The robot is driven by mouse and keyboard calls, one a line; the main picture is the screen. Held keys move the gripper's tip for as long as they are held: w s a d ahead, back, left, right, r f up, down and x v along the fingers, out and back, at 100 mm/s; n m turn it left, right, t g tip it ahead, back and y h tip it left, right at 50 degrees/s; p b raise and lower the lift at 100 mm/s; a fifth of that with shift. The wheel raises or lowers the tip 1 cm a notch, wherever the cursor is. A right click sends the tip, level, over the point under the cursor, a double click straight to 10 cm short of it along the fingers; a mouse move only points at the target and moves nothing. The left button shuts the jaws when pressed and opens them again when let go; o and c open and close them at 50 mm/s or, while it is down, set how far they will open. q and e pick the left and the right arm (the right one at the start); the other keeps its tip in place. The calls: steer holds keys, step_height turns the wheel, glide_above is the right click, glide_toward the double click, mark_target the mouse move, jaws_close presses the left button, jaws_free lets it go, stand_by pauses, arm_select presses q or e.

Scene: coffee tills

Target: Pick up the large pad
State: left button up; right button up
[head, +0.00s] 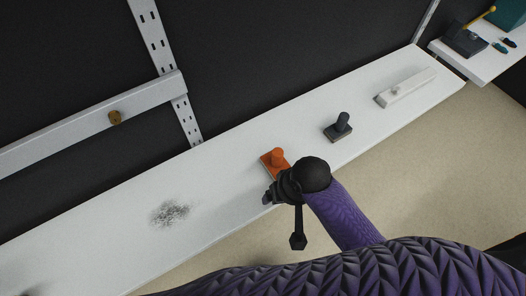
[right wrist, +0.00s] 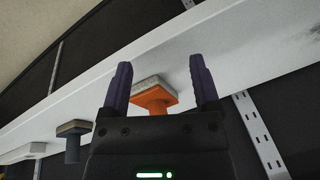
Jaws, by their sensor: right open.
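An orange pad (head: 271,166) with an upright knob stands on the white shelf (head: 223,188), partly hidden by my right arm in the head view. No label shows which one is the large pad. My right gripper (head: 268,195) is open and empty, close beside the orange pad. In the right wrist view, the orange pad (right wrist: 152,98) appears between the spread fingers of the gripper (right wrist: 160,66); contact cannot be told. My left gripper is out of view.
A dark smudge (head: 170,213) marks the shelf left of the orange pad. A grey rail (head: 70,132) with a brass knob (head: 115,117) runs along the dark wall. A second white shelf (head: 485,65) at the upper right holds small items. The shelf between the pads is clear.

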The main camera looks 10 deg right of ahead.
mark_target(278, 152)
steer(key=shift+m+g, duration=0.5)
steer(key=shift+m, duration=0.4)
steer(key=w+r, duration=0.1)
steer(key=r, duration=0.1)
steer(key=w+r, duration=0.2)
steer(key=w+r+p, duration=0.1)
steer(key=w, duration=0.1)
steer(key=shift+a+r, duration=0.35)
steer(key=shift+r, duration=0.05)
steer(key=w+r+m, duration=0.1)
steer(key=r, duration=0.1)
steer(key=w+d+r+h+p, duration=0.1)
steer(key=r, duration=0.1)
steer(key=w+d+r+m+g, duration=0.1)
steer(key=r, duration=0.1)
steer(key=shift+w+m+h, duration=0.15)
steer(key=shift+m+h, duration=0.15)
steer(key=shift+h, duration=0.1)
steer(key=shift+w+d, duration=0.1)
steer(key=shift+d, duration=0.05)
steer(key=f+b, duration=0.1)
steer(key=f, duration=0.5)
steer(key=f+b, duration=0.1)
steer(key=f, duration=0.2)
steer(key=shift+w+f+b, duration=0.2)
steer(key=shift+w+b, duration=0.15)
steer(key=shift+w, duration=0.05)
steer(key=shift+c, duration=1)
jaws_close()
steer(key=shift+r, duration=0.1)
